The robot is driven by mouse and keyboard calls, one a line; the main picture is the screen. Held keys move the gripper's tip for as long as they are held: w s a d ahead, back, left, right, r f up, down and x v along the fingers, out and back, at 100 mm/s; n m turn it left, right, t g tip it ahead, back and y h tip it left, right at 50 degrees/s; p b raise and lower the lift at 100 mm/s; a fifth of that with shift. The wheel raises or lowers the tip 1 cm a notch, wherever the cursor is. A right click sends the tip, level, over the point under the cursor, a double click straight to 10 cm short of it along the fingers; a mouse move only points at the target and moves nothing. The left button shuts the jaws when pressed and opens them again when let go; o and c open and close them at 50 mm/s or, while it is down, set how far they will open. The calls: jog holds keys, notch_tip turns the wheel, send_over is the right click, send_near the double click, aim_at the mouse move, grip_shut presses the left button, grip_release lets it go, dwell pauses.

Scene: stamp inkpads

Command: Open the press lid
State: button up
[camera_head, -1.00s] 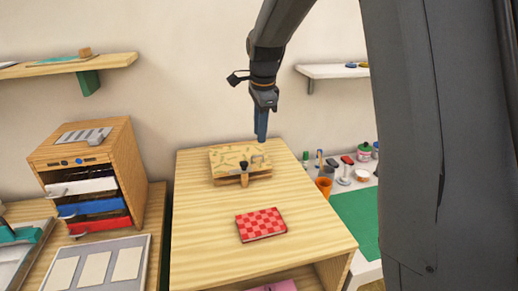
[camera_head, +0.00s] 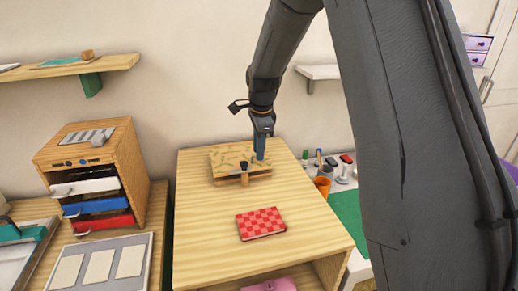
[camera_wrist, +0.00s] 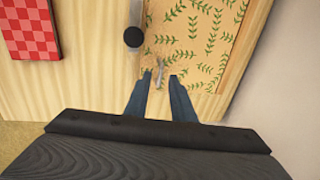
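The press (camera_head: 226,158) stands toward the back of the wooden cabinet top, with a leaf-patterned lid lying roughly level over its base. A dark round knob (camera_head: 244,165) is at its front edge. In the wrist view the leaf-patterned lid (camera_wrist: 205,40) fills the upper right, with the dark knob (camera_wrist: 133,37) to its left. My gripper (camera_head: 260,156) is over the lid's right side, pointing down. In the wrist view its two blue fingers (camera_wrist: 160,77) are apart, near a small grey metal piece (camera_wrist: 159,66) at the lid's edge. Contact cannot be told.
A red checkered pad (camera_head: 261,223) lies on the cabinet top (camera_head: 200,250) in front of the press. A drawer unit (camera_head: 95,160) stands left. An orange cup (camera_head: 322,186) and several small items stand right. The wall is behind. The cabinet top around the pad is clear.

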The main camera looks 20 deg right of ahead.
grip_shut()
dwell(1.2)
